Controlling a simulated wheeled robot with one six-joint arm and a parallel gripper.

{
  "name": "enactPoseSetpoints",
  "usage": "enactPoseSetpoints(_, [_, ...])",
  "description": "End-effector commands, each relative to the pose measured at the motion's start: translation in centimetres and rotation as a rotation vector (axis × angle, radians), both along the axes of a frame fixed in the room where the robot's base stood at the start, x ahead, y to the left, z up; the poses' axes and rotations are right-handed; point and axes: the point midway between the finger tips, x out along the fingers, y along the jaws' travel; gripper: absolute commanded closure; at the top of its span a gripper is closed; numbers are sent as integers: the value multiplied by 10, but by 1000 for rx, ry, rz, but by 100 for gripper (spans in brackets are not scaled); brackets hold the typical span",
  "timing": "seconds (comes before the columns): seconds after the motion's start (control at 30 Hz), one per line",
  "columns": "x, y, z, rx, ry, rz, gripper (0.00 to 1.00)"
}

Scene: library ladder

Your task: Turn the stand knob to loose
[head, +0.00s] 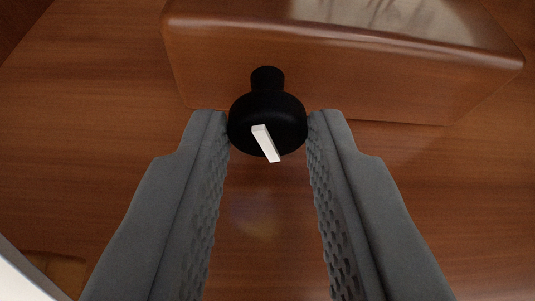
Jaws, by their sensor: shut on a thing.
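The stand knob (247,137) is a round black knob on a short black stem, with a white pointer bar (267,144) across its face. The bar is tilted, its upper end leaning to the left. The stem joins the front of a brown wooden block (400,85), which looks like the stand. My gripper (267,128) has one grey fingertip on each side of the knob, touching it, and is shut on it. No marks for loose or tight are visible.
The wooden block with its glossy top fills the upper part of the view. Brown wooden surface (90,110) lies around and below it. A white edge (22,275) shows at the lower left corner.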

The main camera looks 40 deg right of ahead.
Motion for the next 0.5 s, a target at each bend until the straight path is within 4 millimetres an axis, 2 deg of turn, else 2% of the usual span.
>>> enactPoseSetpoints(0.2, [1, 2, 0, -114, 76, 1, 98])
enactPoseSetpoints(0.5, [1, 2, 0, -139, 92, 1, 98])
